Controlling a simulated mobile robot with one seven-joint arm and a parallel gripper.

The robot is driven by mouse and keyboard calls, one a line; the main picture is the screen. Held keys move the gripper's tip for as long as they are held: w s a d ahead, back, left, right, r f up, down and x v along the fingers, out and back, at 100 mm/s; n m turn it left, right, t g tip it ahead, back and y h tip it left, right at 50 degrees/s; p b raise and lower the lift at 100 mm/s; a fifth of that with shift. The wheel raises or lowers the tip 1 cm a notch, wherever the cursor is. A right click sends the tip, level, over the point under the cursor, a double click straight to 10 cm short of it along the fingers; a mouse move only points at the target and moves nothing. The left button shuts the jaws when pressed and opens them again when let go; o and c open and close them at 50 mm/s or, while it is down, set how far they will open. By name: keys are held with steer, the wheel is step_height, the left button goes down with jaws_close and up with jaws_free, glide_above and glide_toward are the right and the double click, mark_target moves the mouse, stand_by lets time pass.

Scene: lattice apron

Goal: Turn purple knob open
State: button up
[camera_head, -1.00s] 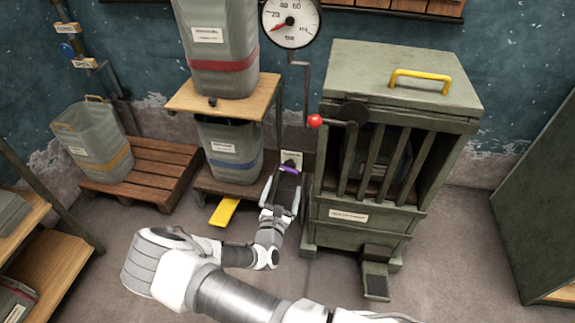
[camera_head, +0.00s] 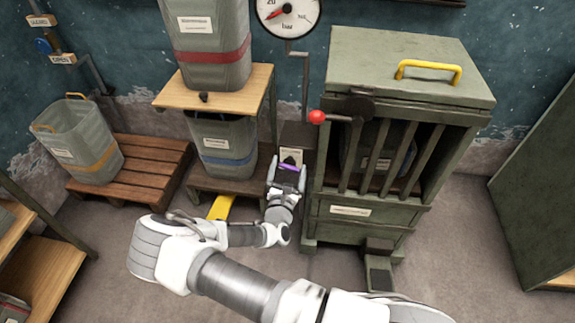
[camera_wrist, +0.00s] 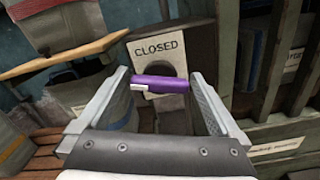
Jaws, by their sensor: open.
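The purple knob (camera_wrist: 160,85) is a short bar with a white mark at its left end, lying nearly level in the wrist view. It also shows in the head view (camera_head: 290,166). Behind it is a grey box with a plate (camera_wrist: 157,48) reading "CLOSED". My gripper (camera_wrist: 160,82) is open, with one finger at the left end of the knob and the other at its right end. The fingers appear close to the knob's ends; I cannot tell whether they touch it.
The green slatted cabinet (camera_head: 325,210) with a red-tipped lever (camera_head: 317,117) stands close to the right of my gripper. A bin with a blue band (camera_head: 222,150) and a yellow pedal (camera_head: 221,206) are to the left. A pressure gauge (camera_head: 288,14) hangs above.

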steer(key=c, duration=1.2)
steer(key=shift+o, duration=0.2)
steer(key=shift+r+n+p, duration=0.25)
steer(key=shift+n+p, duration=0.45)
steer(key=shift+p, duration=0.4)
steer(key=shift+f+n+p, duration=0.25)
steer(key=shift+n+p, duration=0.5)
steer(key=shift+n, duration=0.45)
steer(key=o, duration=1.2)
steer(key=shift+c, duration=0.2)
steer(key=shift+s, duration=0.1)
